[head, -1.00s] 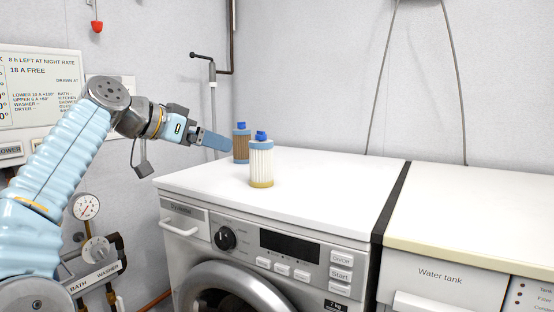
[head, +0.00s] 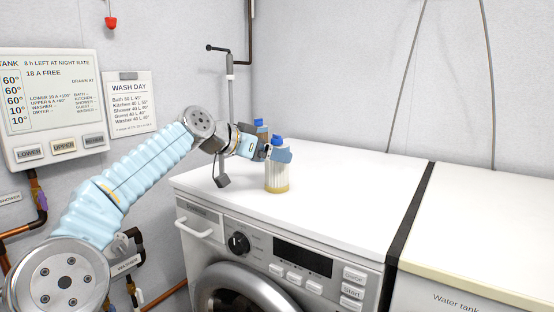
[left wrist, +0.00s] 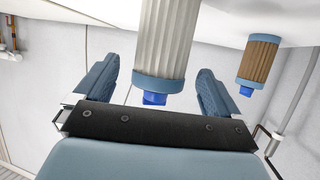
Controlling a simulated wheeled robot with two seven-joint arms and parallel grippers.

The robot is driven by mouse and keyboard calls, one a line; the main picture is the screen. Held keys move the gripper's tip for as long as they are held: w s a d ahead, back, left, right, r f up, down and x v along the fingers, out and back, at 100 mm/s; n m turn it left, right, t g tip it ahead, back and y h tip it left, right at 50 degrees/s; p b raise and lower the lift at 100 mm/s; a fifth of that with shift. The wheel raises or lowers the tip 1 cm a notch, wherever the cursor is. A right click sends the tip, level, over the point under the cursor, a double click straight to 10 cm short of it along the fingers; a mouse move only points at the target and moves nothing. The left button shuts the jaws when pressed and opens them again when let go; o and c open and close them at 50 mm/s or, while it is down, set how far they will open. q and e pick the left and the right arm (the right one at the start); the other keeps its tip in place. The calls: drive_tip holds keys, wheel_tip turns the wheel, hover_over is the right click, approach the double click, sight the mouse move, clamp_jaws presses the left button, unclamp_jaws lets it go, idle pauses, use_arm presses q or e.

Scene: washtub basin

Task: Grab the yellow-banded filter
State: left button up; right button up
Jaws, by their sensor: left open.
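The yellow-banded filter (head: 277,179) is a white pleated cartridge with a blue cap and a yellow band at its foot. It stands upright on the white washing machine top. In the left wrist view its white pleats and blue collar (left wrist: 162,45) fill the top middle, and its yellow band is out of frame. My left gripper (head: 274,151) is open at the filter's upper part. In the left wrist view the two blue fingers (left wrist: 158,72) lie on either side of the filter, with gaps showing. My right gripper is not in view.
A brown pleated filter with a blue collar (left wrist: 260,60) stands close behind; in the head view mostly its blue cap (head: 259,123) shows. The machine top (head: 340,190) is clear to the right. A wall pipe (head: 230,85) rises behind the left back corner.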

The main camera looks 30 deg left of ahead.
use_arm(q)
drive_tip(key=p+x, duration=0.1)
drive_tip(key=x, duration=0.2)
drive_tip(key=shift+w+r, duration=0.15)
drive_tip(key=shift+r, duration=0.1)
drive_tip(key=c, duration=1.5)
